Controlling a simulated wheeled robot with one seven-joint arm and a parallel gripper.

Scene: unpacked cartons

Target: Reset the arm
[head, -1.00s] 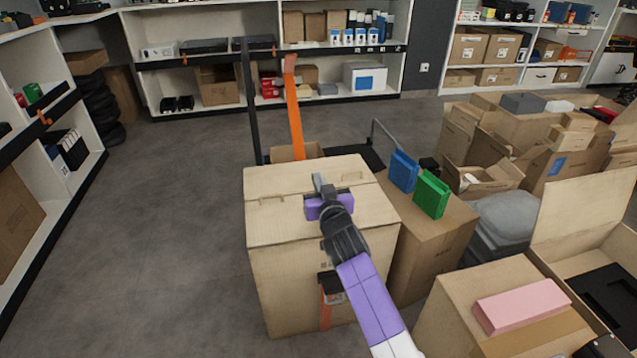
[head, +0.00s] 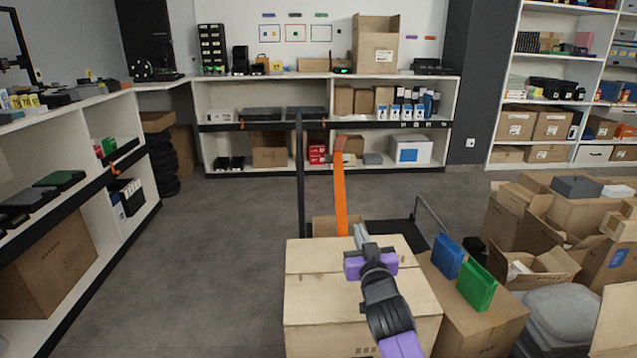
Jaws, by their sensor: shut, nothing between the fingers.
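My gripper (head: 361,237) shows in the head view at the lower middle, with a purple body and grey fingers close together. It is shut and empty. It points away from me, and in the picture its tips overlap the far edge of a large closed carton (head: 315,285). The gap between gripper and carton cannot be judged. My black and purple arm comes in from the bottom edge and hides part of the carton's top and front.
A blue box (head: 447,256) and a green box (head: 477,286) stand on a carton to the right. Open cartons (head: 540,262) crowd the right side. An orange upright post (head: 340,195) rises behind the large carton. Grey floor (head: 220,260) is clear to the left, before the shelves.

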